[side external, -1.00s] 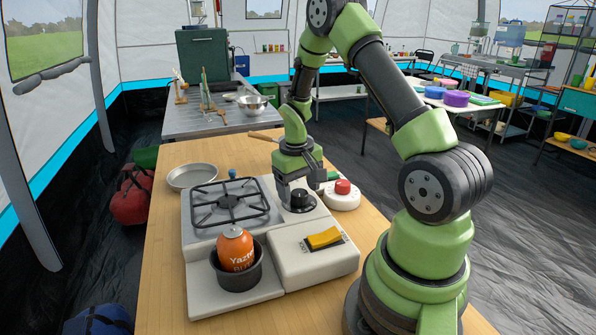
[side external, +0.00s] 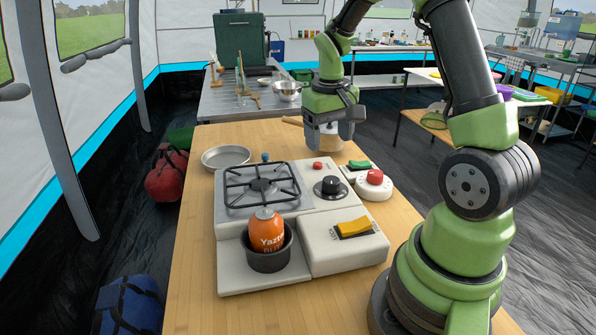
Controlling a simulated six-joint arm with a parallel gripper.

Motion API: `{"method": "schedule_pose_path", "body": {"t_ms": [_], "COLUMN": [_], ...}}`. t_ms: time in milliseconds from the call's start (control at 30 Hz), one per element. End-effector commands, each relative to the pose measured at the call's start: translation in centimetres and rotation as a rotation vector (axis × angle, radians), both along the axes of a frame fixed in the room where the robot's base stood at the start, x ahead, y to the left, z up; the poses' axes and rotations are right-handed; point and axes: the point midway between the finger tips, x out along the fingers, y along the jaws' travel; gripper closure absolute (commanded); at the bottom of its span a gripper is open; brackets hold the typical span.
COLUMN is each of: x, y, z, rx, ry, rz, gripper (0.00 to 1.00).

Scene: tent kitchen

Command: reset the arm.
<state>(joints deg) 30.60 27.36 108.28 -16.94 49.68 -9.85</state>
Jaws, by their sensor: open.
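My green and grey gripper (side external: 333,140) points down with its jaws apart. It is raised above the back right of the stove, clear of the black knob (side external: 330,187). No object shows between its fingers. The camping stove (side external: 230,229) has a black grate (side external: 262,188) and a small red light or button (side external: 318,166). An orange canister (side external: 266,230) stands in a dark pot (side external: 270,259) at the front left.
A yellow rocker switch (side external: 354,227) is on the stove's front right. Right of the stove are a red button on a white base (side external: 374,187) and a green switch (side external: 360,165). A metal pan (side external: 226,157) lies at the back left. The wooden table (side external: 190,262) is bare at the left edge.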

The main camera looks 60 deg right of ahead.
Motion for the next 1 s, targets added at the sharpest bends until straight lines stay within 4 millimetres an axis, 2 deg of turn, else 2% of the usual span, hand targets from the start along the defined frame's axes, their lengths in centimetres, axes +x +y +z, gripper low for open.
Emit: {"method": "schedule_pose_path", "body": {"t_ms": [167, 300, 433, 600, 700, 833, 1000], "x": [-0.3, -2.0, -4.5, -8.2, -9.9, -11.1, -11.5], "y": [4.7, 9.2, 12.9, 16.6, 17.8, 18.7, 18.9], "z": [5.3, 9.2, 11.7, 13.3, 13.6, 13.7, 13.7], "rx": [-0.017, -0.003, 0.030, 0.096, 0.132, 0.162, 0.172], "ry": [-0.139, -0.270, -0.391, -0.528, -0.583, -0.624, -0.635], "rz": [0.039, 0.075, 0.111, 0.159, 0.180, 0.194, 0.198], "gripper": [0.31, 0.31, 0.31, 0.31, 0.31, 0.31, 0.31]}}
